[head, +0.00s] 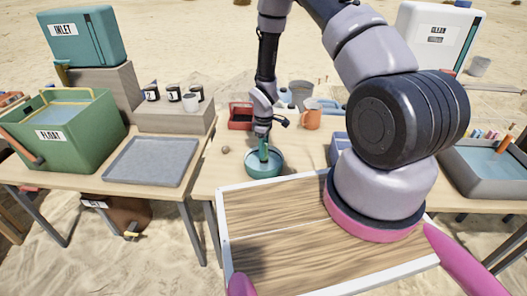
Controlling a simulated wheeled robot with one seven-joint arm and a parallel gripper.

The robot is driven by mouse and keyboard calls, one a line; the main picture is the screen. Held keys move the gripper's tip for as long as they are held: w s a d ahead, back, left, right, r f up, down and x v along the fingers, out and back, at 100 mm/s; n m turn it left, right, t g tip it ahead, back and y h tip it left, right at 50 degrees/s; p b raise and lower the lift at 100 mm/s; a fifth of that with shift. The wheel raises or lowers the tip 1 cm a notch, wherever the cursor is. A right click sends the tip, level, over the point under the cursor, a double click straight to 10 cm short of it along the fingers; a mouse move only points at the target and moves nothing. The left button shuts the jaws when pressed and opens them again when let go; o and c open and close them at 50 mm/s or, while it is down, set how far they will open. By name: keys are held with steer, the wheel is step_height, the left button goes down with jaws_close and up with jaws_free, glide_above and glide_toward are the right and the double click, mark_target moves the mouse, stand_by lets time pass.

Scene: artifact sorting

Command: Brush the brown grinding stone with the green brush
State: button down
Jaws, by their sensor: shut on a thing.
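My gripper (262,132) points down over the middle table and is shut on the green brush (264,149). The brush stands roughly upright. Its lower end is inside or just above a teal bowl (264,169); I cannot tell if it touches the bottom. A small brownish round lump (225,150) lies on the table left of the bowl, apart from the brush. It may be the brown grinding stone, but it is too small to be sure.
A red tray (240,117) and an orange mug (311,115) stand behind the bowl. A grey tray (150,160) and a green FLOAT tank (62,133) are at left. A grey water basin (490,172) is at right.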

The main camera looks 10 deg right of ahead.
steer(key=shift+s+a+r, duration=0.1)
steer(key=shift+s+a, duration=0.1)
steer(key=shift+s, duration=0.25)
steer(key=shift+s+a, duration=0.15)
steer(key=shift+s, duration=0.3)
steer(key=shift+w+d, duration=0.2)
steer(key=shift+w, duration=0.3)
steer(key=shift+w+d, duration=0.15)
steer(key=shift+w, duration=0.3)
steer(key=shift+s+a, duration=0.2)
steer(key=shift+s, duration=0.3)
steer(key=shift+s+a, duration=0.15)
steer(key=shift+s, duration=0.35)
steer(key=shift+w+d, duration=0.2)
steer(key=shift+w, duration=0.3)
steer(key=shift+w+d, duration=0.15)
steer(key=shift+w, duration=0.35)
steer(key=shift+s+a, duration=0.2)
steer(key=shift+s, duration=0.3)
steer(key=shift+s+a, duration=0.15)
steer(key=shift+s, duration=0.3)
steer(key=shift+w+d, duration=0.2)
steer(key=shift+w, duration=0.3)
steer(key=shift+w+d, duration=0.15)
steer(key=shift+w, duration=0.3)
stand_by(0.3)
